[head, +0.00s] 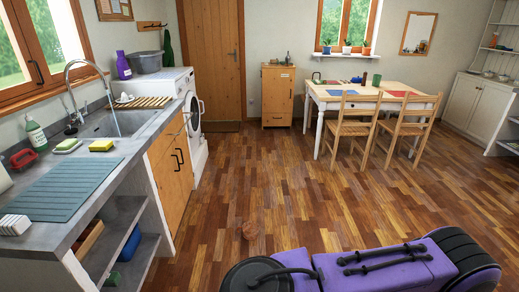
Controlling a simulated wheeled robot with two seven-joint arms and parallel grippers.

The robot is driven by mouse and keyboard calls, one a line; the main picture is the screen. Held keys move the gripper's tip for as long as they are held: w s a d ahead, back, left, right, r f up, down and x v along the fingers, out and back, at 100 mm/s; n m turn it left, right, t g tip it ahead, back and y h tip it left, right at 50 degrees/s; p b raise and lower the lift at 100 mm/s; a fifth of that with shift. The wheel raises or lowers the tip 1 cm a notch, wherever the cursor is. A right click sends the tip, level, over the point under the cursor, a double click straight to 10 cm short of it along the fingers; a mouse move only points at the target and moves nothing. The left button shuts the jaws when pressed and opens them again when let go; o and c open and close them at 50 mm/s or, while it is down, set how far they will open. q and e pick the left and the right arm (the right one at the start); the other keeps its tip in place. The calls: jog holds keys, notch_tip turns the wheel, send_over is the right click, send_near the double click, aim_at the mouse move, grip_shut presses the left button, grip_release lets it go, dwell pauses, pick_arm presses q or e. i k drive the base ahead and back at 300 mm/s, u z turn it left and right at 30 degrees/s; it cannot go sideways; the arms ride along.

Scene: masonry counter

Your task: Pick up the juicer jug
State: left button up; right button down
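I cannot make out a juicer jug for certain in the head view. A dark green upright vessel (377,80) stands at the back of the dining table (425,88); it is too small to tell what it is. A small green and dark item (316,77) lies near the table's back left corner and is also unclear. Neither of my grippers is in view.
A masonry counter (95,205) with a sink (113,124) runs along the left, with open shelves below. A washing machine (197,108) stands beyond it. Two wooden chairs (355,128) (408,127) front the table. The wooden floor (270,185) between is mostly clear.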

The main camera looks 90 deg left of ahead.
aim_at(251, 229)
jog(key=u, duration=2.9)
jog(key=i, duration=1.7)
jog(key=z, duration=0.55)
jog(key=i, duration=1)
jog(key=u, duration=0.6)
